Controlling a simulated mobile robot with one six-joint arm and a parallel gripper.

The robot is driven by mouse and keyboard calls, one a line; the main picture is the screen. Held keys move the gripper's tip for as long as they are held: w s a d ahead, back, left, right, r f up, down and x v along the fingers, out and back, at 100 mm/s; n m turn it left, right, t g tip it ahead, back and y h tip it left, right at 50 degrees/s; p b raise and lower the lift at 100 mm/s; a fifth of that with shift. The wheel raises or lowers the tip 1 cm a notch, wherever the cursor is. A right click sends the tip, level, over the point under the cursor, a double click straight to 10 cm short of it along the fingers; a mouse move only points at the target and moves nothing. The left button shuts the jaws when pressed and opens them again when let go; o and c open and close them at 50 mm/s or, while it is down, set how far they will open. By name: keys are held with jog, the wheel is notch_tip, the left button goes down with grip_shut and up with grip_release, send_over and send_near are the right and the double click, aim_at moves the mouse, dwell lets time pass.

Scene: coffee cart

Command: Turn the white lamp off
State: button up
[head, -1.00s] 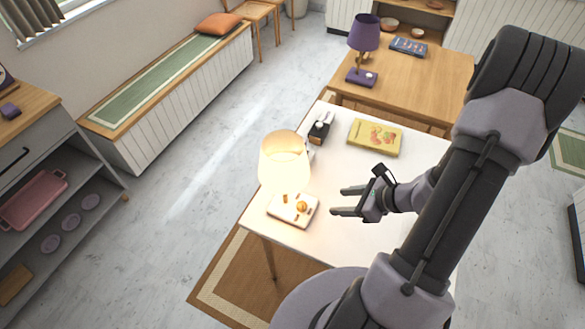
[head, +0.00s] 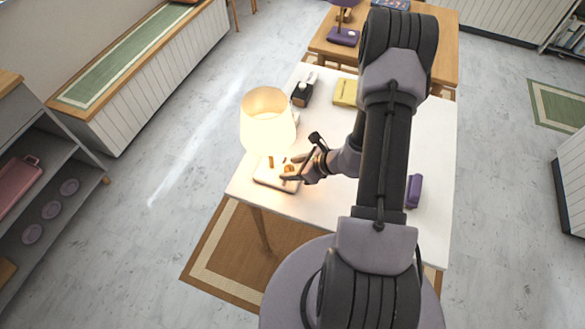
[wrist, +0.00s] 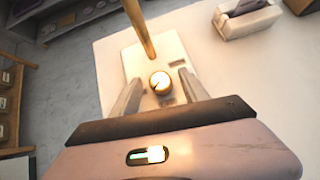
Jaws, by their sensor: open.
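The white lamp (head: 267,122) stands lit at the left edge of the white table, its shade glowing. Its flat base (head: 266,182) is partly hidden by my gripper in the head view. In the wrist view the pale base (wrist: 170,48) carries a wooden stem (wrist: 138,28) and a round knob (wrist: 160,82) with a bright top. My gripper (head: 289,172) is over the base, coming from the right. In the wrist view its open fingers (wrist: 158,88) lie to either side of the knob. I cannot tell whether they touch it.
On the white table (head: 430,130) stand a black and white dispenser (head: 302,92) behind the lamp, a yellow book (head: 345,92) and a purple object (head: 413,190) right of my arm. A purple lamp (head: 343,37) stands on the wooden table behind.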

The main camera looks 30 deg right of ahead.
grip_shut()
jog(key=shift+r+n+y, duration=0.1)
jog(key=shift+n+y, duration=0.2)
jog(key=shift+n, duration=0.1)
jog(key=n+g, duration=0.1)
jog(key=n+y+p, duration=0.1)
jog(key=n+g+y, duration=0.1)
jog(key=n, duration=0.1)
jog(key=shift+w+d+g+p, duration=0.2)
jog(key=shift+d+g+p, duration=0.05)
jog(key=shift+g+p, duration=0.1)
jog(key=n+g+y, duration=0.1)
jog(key=n, duration=0.1)
jog(key=shift+w+n+g, duration=0.1)
jog(key=shift+n+g, duration=0.15)
jog(key=shift+n, duration=0.05)
jog(key=shift+w+n+g+y+b, duration=0.1)
jog(key=shift+n+g+y+b, duration=0.4)
jog(key=shift+n+g, duration=0.85)
jog(key=shift+n, duration=0.35)
